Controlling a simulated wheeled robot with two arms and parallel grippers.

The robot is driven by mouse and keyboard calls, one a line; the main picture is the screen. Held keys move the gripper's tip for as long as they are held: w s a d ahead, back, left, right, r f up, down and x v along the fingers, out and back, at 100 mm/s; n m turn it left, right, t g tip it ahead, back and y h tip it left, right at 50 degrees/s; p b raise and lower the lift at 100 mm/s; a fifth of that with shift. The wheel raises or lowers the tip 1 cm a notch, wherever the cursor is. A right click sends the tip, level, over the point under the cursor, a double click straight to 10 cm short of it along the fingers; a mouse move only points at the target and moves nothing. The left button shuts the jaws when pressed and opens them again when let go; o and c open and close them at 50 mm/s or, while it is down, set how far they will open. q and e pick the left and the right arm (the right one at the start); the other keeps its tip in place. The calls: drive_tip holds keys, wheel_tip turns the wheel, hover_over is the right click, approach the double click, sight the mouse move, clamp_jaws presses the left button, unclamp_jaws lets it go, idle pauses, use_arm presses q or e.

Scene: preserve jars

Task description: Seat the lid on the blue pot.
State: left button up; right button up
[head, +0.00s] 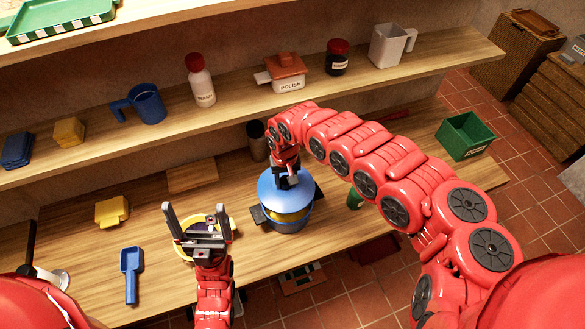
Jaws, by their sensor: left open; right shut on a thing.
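The blue pot (287,222) stands on the lower wooden counter, with a dark side handle at its left and another at its right. The blue lid (269,190) is over the pot's mouth. A yellow strip of the inside shows below the lid's front edge, so the lid looks apart from the rim there. My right gripper (288,180) comes from above and is shut on the lid, at its top; the fingers hide the grip. My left gripper (198,222) is open and empty, above a yellow-rimmed container (229,226) left of the pot.
A blue scoop (131,270) and yellow block (112,211) lie left on the counter. A dark cylinder (258,143) stands behind the pot. A green bin (464,136) is at right. The shelf above holds a blue mug (149,104), a bottle (201,82) and jars.

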sight(287, 193)
drive_tip(key=shift+d+f, duration=0.1)
drive_tip(key=shift+d, duration=0.05)
wheel_tip(287, 193, down, 6)
drive_tip(key=b, duration=0.4)
drive_tip(key=shift+b, duration=0.3)
idle(1.0)
drive_tip(key=shift+f, duration=0.2)
drive_tip(key=shift+f, duration=0.8)
idle(0.5)
drive_tip(key=o, duration=1.2)
